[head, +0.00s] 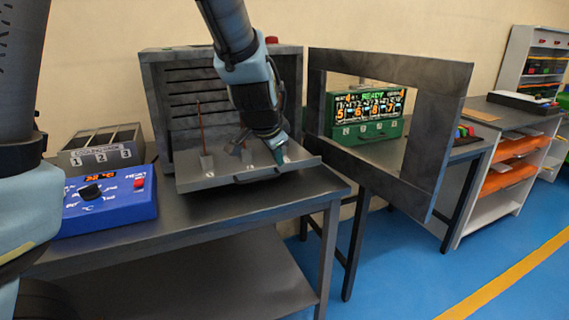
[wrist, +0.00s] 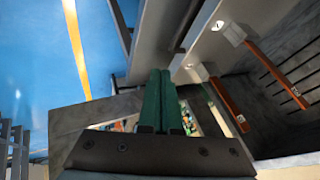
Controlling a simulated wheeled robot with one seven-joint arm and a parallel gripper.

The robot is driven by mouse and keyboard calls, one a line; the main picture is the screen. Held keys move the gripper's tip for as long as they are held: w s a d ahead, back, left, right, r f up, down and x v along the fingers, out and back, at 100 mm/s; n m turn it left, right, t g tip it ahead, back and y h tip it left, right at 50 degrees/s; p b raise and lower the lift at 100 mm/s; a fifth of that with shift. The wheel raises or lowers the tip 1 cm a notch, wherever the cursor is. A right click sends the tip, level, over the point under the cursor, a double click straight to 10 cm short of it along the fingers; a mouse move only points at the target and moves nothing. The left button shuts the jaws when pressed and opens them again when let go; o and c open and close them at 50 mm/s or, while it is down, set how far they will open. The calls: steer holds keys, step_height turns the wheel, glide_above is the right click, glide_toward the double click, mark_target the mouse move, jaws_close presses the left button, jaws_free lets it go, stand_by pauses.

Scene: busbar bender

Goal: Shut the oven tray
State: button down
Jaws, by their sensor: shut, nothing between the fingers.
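The oven (head: 160,110) is a dark grey box on the metal table, open at the front. Its tray (head: 222,178) sticks out towards me, with a bar handle (head: 256,176) on its front edge. Copper bars stand in numbered holders on the tray; one bar (head: 202,128) shows at left, and another (wrist: 272,72) shows in the wrist view. My gripper (head: 281,156) points down over the tray's front right part. Its green fingers (wrist: 163,78) are together and empty. I cannot tell whether they touch the tray. My gripper hides part of the tray.
The oven door (head: 390,165), a frame with a large window, stands wide open at right. Behind it is a green unit (head: 366,128) with a lit display. A blue control box (head: 110,200) and a numbered grey rack (head: 100,148) sit at left. Blue floor (head: 400,285) is clear in front.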

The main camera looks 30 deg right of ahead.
steer(key=x, duration=0.3)
steer(key=d+b+x, duration=0.1)
steer(key=x, duration=0.6)
steer(key=shift+d+r, duration=0.1)
steer(key=shift+d, duration=0.15)
steer(key=w, duration=0.3)
steer(key=shift+d+r, duration=0.2)
steer(key=shift+r, duration=0.05)
steer(key=shift+w, duration=0.3)
